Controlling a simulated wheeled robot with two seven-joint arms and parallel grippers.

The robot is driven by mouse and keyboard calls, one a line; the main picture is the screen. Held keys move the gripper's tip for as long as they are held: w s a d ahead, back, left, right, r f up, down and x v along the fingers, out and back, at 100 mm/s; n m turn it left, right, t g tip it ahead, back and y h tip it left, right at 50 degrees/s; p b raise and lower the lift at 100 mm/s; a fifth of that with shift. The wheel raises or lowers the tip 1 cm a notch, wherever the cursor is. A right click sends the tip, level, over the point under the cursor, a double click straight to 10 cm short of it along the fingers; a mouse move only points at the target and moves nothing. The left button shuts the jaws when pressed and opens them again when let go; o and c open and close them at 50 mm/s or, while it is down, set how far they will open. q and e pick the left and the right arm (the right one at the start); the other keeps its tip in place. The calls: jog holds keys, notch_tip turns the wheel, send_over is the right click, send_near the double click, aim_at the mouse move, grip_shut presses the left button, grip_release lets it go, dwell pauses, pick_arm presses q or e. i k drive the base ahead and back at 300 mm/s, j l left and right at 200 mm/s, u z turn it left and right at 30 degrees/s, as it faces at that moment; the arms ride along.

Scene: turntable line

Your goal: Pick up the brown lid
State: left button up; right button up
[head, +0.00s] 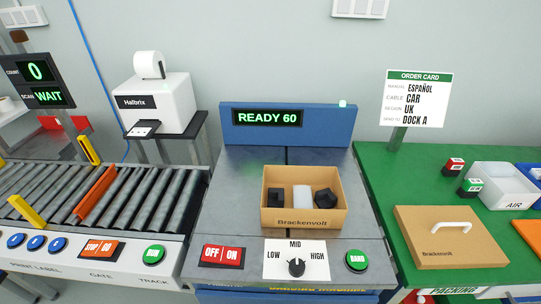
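The brown lid (452,237) lies flat on the green packing table at the right. It has a white handle on top and the word Brackenvolt on its front part. An open brown box (304,216), also marked Brackenvolt, stands on the grey machine bed in the middle. Inside it are two dark items and a white one. Neither of my grippers shows in the head view.
A knob panel (296,262), an OFF/ON switch (222,256) and a green BAND button (357,261) line the machine's front edge. An order card (416,98) stands behind the lid. A white AIR tray (503,186) and two small stamp-like blocks (454,166) sit behind it too.

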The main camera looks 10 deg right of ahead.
aim_at(436, 238)
jog(key=z, duration=2)
jog(key=i+l+u, duration=0.15)
jog(key=l, duration=0.2)
jog(key=i+l+u, duration=0.1)
jog(key=i+l, duration=0.15)
jog(key=i+l+u, duration=0.15)
jog(key=l, duration=0.3)
